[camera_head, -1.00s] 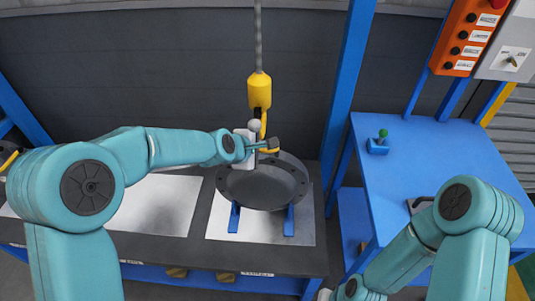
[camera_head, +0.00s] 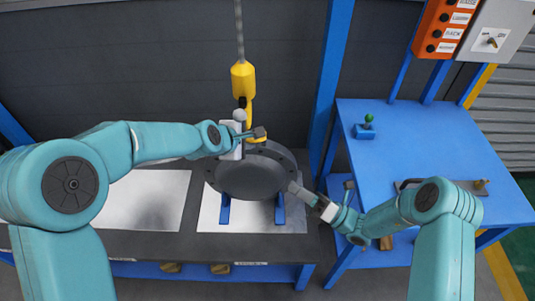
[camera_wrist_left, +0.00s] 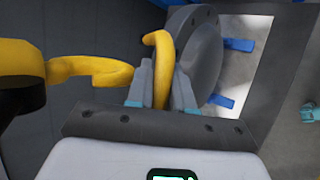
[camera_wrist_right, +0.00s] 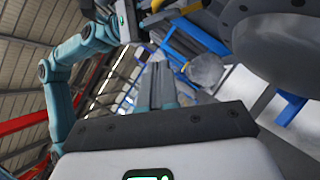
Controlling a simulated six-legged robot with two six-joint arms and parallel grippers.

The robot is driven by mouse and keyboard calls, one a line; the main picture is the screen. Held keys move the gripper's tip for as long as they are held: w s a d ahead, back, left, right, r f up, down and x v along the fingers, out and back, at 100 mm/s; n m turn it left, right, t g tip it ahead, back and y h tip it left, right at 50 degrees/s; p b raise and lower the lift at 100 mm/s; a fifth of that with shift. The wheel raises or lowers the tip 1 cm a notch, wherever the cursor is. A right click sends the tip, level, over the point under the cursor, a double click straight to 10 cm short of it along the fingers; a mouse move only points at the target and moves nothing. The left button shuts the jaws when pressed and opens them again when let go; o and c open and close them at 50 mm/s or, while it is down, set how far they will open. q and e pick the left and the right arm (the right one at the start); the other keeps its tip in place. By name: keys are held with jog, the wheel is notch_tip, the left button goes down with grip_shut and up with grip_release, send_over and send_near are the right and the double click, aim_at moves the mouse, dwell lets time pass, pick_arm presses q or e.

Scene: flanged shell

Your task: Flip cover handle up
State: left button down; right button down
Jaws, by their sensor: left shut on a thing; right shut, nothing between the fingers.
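The dark grey round flanged shell (camera_head: 255,180) sits on blue supports (camera_head: 280,209) on the bench. My left gripper (camera_head: 262,134) is at its back rim. In the left wrist view (camera_wrist_left: 162,76) its fingers are shut on a curved yellow handle (camera_wrist_left: 161,48) standing beside the shell (camera_wrist_left: 206,52). My right gripper (camera_head: 297,189) is shut and empty, its tips close to the shell's right rim. In the right wrist view the shut fingers (camera_wrist_right: 161,82) point past the shell (camera_wrist_right: 285,45). I cannot tell whether they touch it.
A yellow crane hook block (camera_head: 243,80) hangs behind my left gripper; its hook (camera_wrist_left: 90,68) is near the handle. An orange button box (camera_head: 444,28) is above. A pale plate (camera_head: 150,210) lies left.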

jog(key=w+a+r, duration=0.6)
jog(key=w+a, duration=0.1)
jog(key=a, duration=0.1)
jog(key=shift+w+a+r, duration=0.15)
jog(key=shift+a+r, duration=0.2)
jog(key=shift+r, duration=0.05)
